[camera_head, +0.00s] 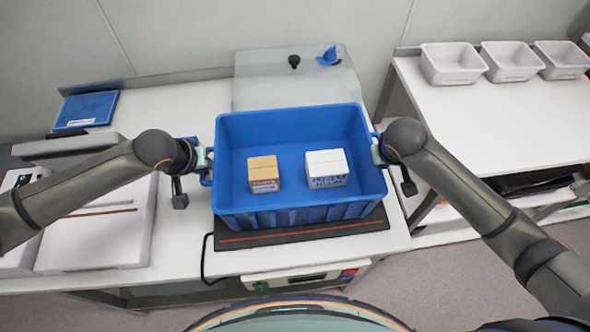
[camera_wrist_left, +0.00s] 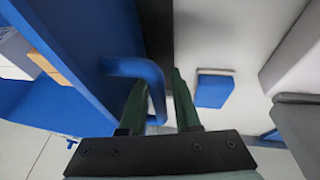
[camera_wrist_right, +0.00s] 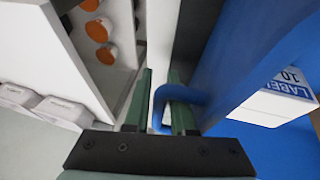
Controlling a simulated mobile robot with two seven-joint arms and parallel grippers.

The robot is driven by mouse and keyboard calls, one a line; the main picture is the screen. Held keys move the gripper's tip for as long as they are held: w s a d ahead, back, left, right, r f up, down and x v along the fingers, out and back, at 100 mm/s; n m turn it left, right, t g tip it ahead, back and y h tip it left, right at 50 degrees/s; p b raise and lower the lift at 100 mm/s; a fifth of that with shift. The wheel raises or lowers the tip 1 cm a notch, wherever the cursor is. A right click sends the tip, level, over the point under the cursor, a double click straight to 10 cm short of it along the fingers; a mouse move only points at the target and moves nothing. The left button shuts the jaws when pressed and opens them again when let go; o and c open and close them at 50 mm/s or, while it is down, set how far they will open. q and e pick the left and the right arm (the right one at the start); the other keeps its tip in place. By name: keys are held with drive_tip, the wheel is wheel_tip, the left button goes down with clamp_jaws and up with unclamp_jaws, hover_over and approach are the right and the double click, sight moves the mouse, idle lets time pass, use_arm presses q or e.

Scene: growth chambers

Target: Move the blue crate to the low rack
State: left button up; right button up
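The blue crate (camera_head: 290,123) sits level over a dark mat with an orange line (camera_head: 300,236) on the white bench. A tan box (camera_head: 263,173) and a white box (camera_head: 326,167) stand inside it. My left gripper (camera_head: 203,160) is at the crate's left handle. In the left wrist view its fingers (camera_wrist_left: 160,95) stand either side of the blue handle (camera_wrist_left: 130,67), with a gap showing. My right gripper (camera_head: 378,152) is at the right handle. In the right wrist view its fingers (camera_wrist_right: 158,90) straddle that handle (camera_wrist_right: 185,93), apart. I cannot tell which surface is the low rack.
A grey-white panel (camera_head: 290,85) with knobs stands behind the crate. A blue flat item (camera_head: 86,110) and white equipment (camera_head: 95,235) are on the left. At right, a white table (camera_head: 490,120) carries three white bins (camera_head: 453,63) at its back; its front is clear.

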use_arm(q)
drive_tip(key=c, duration=0.4)
use_arm(e)
clamp_jaws()
use_arm(q)
clamp_jaws()
use_arm(e)
drive_tip(key=shift+r, duration=0.1)
idle(0.5)
